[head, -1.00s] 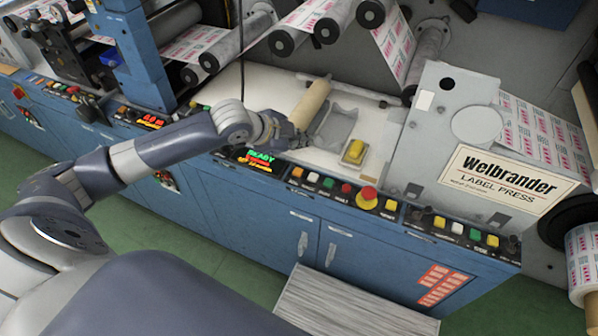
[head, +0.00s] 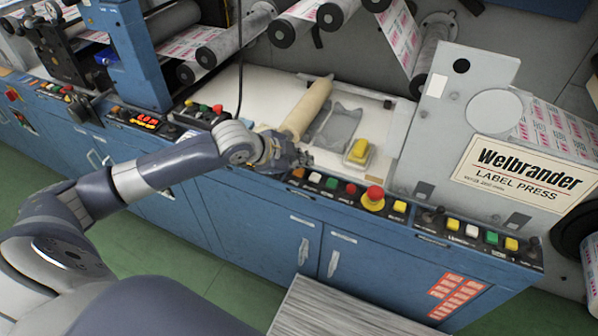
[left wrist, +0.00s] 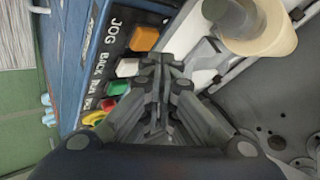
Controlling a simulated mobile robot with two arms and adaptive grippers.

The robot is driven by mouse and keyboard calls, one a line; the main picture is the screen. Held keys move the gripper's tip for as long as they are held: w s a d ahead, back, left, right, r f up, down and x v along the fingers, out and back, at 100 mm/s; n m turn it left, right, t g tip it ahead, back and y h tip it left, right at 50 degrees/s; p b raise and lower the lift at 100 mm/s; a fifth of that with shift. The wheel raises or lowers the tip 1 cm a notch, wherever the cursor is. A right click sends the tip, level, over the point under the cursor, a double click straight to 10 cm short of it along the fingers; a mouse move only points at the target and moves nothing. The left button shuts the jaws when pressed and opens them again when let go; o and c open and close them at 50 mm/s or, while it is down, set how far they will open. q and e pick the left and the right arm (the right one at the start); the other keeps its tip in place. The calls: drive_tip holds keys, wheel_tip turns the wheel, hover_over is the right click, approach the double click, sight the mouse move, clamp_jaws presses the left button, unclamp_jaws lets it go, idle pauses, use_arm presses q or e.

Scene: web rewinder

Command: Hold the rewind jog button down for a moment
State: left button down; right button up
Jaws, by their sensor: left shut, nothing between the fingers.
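My left gripper (head: 304,159) is shut and empty at the left end of the button row on the blue cabinet's top edge. In the left wrist view its closed fingertips (left wrist: 160,62) are close beside the orange button (left wrist: 145,38), which has the word JOG printed next to it. I cannot tell whether they touch it. In the head view the orange button (head: 298,173) shows just below the fingers. The white button (left wrist: 127,67) and green button (left wrist: 117,87) follow along the row. My right gripper is not in view.
A red mushroom button on a yellow base (head: 373,197) and a yellow button (head: 399,206) are farther right. A tan cardboard core (head: 307,108) lies behind my gripper, near a yellow-topped block (head: 358,151). The grey Welbrander housing (head: 440,140) stands to the right.

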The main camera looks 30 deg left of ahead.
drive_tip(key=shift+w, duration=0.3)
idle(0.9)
use_arm(q)
drive_tip(key=shift+f, duration=0.2)
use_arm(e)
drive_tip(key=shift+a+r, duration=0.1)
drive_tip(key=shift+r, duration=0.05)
use_arm(q)
drive_tip(key=shift+f, duration=0.2)
drive_tip(key=shift+f, duration=0.6)
idle(0.7)
idle(1.9)
idle(0.4)
drive_tip(key=shift+r+p, duration=1)
drive_tip(key=shift+p, duration=0.3)
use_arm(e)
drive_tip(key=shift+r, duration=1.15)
use_arm(q)
drive_tip(key=shift+r, duration=0.1)
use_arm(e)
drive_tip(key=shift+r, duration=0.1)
